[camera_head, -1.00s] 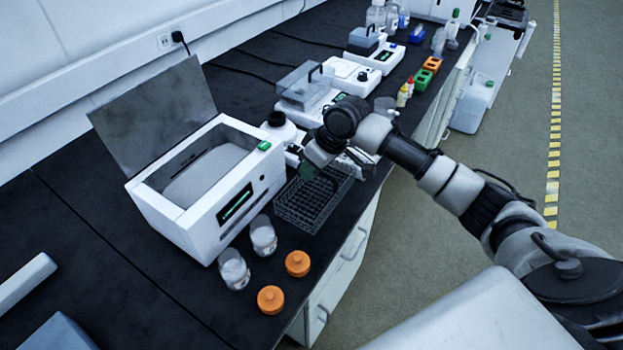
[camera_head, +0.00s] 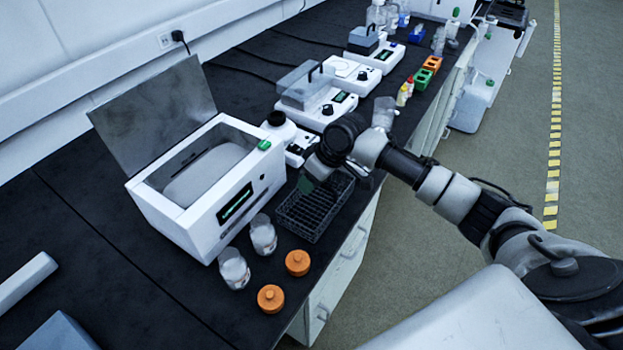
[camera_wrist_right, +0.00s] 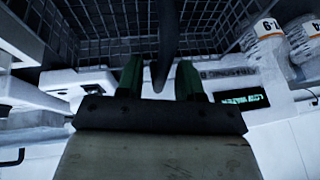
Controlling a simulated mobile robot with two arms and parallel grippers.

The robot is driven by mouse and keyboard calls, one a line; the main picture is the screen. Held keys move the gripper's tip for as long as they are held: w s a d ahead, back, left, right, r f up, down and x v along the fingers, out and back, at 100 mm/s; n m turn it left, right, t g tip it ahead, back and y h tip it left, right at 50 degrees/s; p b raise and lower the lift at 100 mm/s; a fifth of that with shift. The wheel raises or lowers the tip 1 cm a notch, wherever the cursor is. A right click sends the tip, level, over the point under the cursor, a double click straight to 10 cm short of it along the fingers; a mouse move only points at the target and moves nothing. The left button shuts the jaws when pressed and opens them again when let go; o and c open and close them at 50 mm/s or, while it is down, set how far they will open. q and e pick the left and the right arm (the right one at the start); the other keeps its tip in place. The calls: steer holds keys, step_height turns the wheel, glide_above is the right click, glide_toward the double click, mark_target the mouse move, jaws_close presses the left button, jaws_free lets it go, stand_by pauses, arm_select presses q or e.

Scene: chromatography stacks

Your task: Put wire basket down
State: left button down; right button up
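The wire basket (camera_head: 325,213) is a dark mesh basket near the front edge of the bench, right of the white box-shaped bath. It looks level and at or very near the bench top. Its mesh wall (camera_wrist_right: 105,28) fills the top of the right wrist view. My right gripper (camera_head: 312,183) is over the basket. In the wrist view its green fingers (camera_wrist_right: 160,80) stand close on either side of the dark handle. They appear shut on it, though contact on the left side is unclear. My left gripper is not in view.
The white bath (camera_head: 215,185) with its raised lid stands left of the basket. Two glass jars (camera_head: 263,235) and two orange lids (camera_head: 297,262) sit in front. Several white instruments (camera_head: 305,95) line the bench behind. The bench edge drops off close on the right.

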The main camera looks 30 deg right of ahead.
steer(key=shift+r, duration=0.1)
steer(key=v, duration=1.2)
